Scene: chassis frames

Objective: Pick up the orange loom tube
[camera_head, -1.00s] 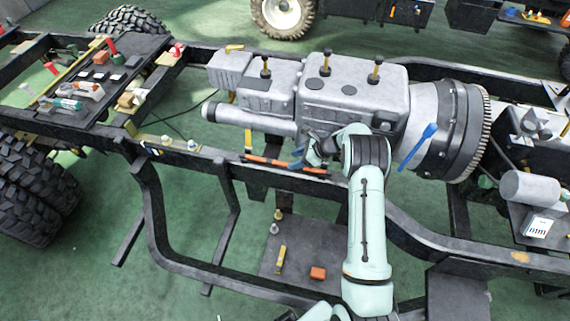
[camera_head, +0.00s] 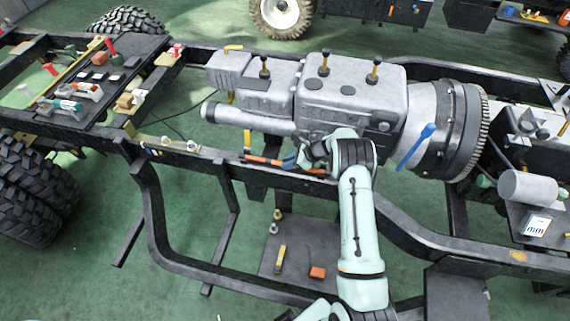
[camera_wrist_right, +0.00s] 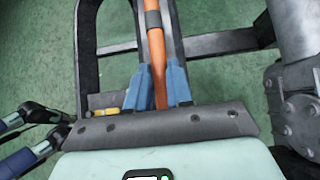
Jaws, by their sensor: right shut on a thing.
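The orange loom tube (camera_head: 262,160) with dark bands lies along the near side of the grey engine, by the chassis rail, in the head view. My right gripper (camera_head: 291,161) reaches it from the right, and its blue fingers are at the tube's middle. In the right wrist view the orange tube (camera_wrist_right: 156,48) runs up the picture between the blue fingers of the right gripper (camera_wrist_right: 156,84), which are shut on it. Part of the tube is hidden behind the gripper. My left gripper does not show clearly in either view.
The grey engine (camera_head: 350,100) stands close behind the tube, with a blue tool (camera_head: 417,147) on its right. The black chassis rail (camera_head: 215,158) runs just in front. Below, a dark plate (camera_head: 300,240) holds an orange block (camera_head: 317,272) and small parts. Green floor shows between the rails.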

